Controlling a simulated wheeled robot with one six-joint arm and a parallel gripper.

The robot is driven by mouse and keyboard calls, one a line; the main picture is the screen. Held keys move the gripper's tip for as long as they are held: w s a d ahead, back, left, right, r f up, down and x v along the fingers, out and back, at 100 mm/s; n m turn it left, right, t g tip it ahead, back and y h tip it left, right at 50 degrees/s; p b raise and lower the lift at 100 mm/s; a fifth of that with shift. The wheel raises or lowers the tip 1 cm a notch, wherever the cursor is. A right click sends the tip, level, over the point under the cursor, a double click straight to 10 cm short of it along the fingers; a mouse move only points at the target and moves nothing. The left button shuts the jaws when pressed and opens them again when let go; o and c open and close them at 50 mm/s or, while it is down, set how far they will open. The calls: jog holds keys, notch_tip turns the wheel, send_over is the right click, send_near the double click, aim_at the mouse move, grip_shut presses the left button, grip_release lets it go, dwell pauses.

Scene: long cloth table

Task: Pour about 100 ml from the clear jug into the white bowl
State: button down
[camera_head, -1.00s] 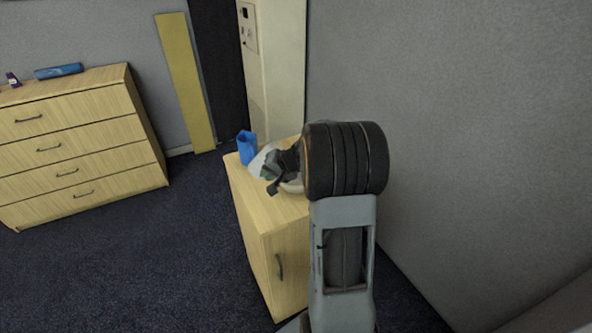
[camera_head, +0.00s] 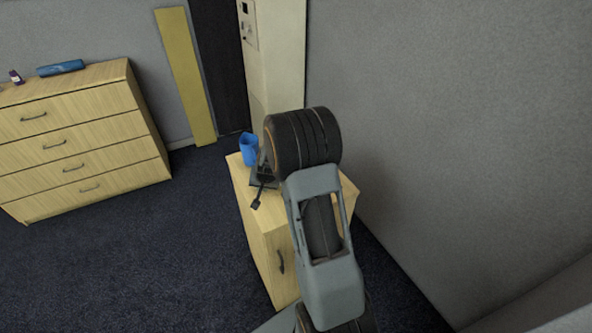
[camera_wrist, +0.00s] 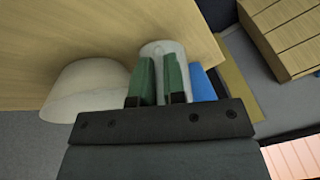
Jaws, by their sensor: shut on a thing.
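My gripper (camera_wrist: 159,78) is shut on the clear jug (camera_wrist: 163,48), which shows pale between and beyond its green finger pads in the wrist view. Whether the jug is upright or tilted I cannot tell. The white bowl (camera_wrist: 82,92) is to the left of the gripper in the wrist view, apart from the jug. In the head view my gripper (camera_head: 259,190) is over the left part of a wooden cabinet top. My arm hides the bowl there, and most of the jug. No liquid level can be made out.
A blue container (camera_head: 249,149) stands at the back left of the cabinet (camera_head: 266,240), close to the gripper; it also shows in the wrist view (camera_wrist: 203,84). A grey wall (camera_head: 450,130) rises at the right. A drawer chest (camera_head: 80,140) stands apart at the left.

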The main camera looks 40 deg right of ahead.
jog(key=shift+w+a+f+g+h, duration=0.25)
jog(key=shift+f+g+h, duration=0.1)
jog(key=shift+h, duration=0.15)
jog(key=shift+w+a, duration=0.1)
jog(key=shift+a, duration=0.05)
jog(key=shift+h, duration=0.4)
jog(key=shift+w+f, duration=0.1)
jog(key=shift+f, duration=0.1)
jog(key=shift+a+f+b, duration=0.1)
jog(key=shift+f+b, duration=0.05)
jog(key=shift+b, duration=0.7)
jog(key=shift+w+a+h+b, duration=0.1)
jog(key=shift+h+b, duration=0.2)
jog(key=shift+b, duration=0.25)
jog(key=shift+g+b, duration=0.25)
jog(key=shift+b, duration=0.05)
